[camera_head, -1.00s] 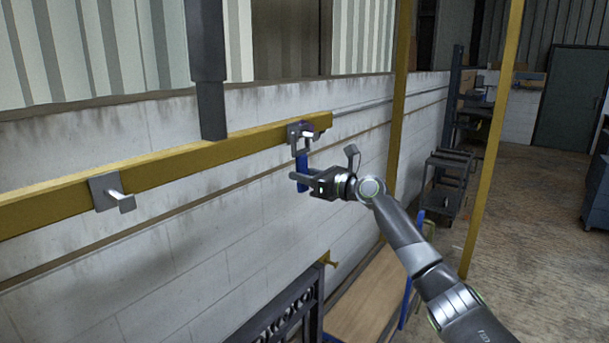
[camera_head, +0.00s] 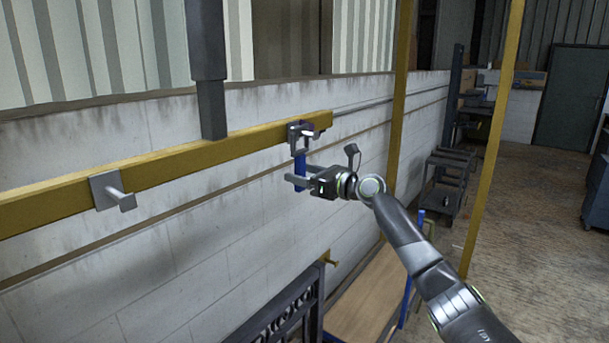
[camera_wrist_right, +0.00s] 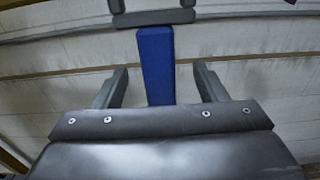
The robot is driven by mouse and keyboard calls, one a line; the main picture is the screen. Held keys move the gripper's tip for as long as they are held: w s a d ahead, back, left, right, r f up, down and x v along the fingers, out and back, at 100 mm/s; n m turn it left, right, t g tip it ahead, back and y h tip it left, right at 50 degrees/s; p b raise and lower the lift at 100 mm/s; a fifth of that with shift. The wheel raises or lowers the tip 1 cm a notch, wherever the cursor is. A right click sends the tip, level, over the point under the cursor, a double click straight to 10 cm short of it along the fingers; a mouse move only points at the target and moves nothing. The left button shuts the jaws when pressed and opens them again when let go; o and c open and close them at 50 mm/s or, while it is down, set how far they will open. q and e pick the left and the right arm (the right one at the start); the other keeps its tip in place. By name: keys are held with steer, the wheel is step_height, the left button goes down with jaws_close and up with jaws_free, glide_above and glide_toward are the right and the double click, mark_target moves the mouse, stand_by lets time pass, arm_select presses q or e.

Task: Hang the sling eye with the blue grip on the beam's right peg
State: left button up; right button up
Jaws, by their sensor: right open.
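The yellow beam (camera_head: 170,165) carries a left peg (camera_head: 118,196) and a right peg (camera_head: 308,133), each on a grey plate. The sling eye (camera_head: 299,146) is at the right peg, with its blue grip (camera_head: 301,172) hanging straight down below it. The blue grip also shows in the right wrist view (camera_wrist_right: 155,62), under a dark bar of the eye (camera_wrist_right: 153,17). My right gripper (camera_head: 296,176) is open, its fingers either side of the grip, with visible gaps in the wrist view (camera_wrist_right: 160,88). How the eye sits on the peg is too small to tell. My left gripper is out of view.
A dark metal gate (camera_head: 285,312) stands below the beam, beside a wooden-topped bench (camera_head: 362,300). Yellow posts (camera_head: 493,135) rise at the right. A dark cart (camera_head: 447,185) stands farther back. The floor to the right is mostly clear.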

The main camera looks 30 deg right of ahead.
steer(key=shift+f, duration=0.1)
stand_by(0.3)
step_height(320, 180, down, 11)
steer(key=b, duration=0.6)
steer(key=shift+f, duration=0.15)
stand_by(0.8)
steer(key=p+v, duration=0.1)
steer(key=v, duration=1)
stand_by(0.5)
stand_by(1.4)
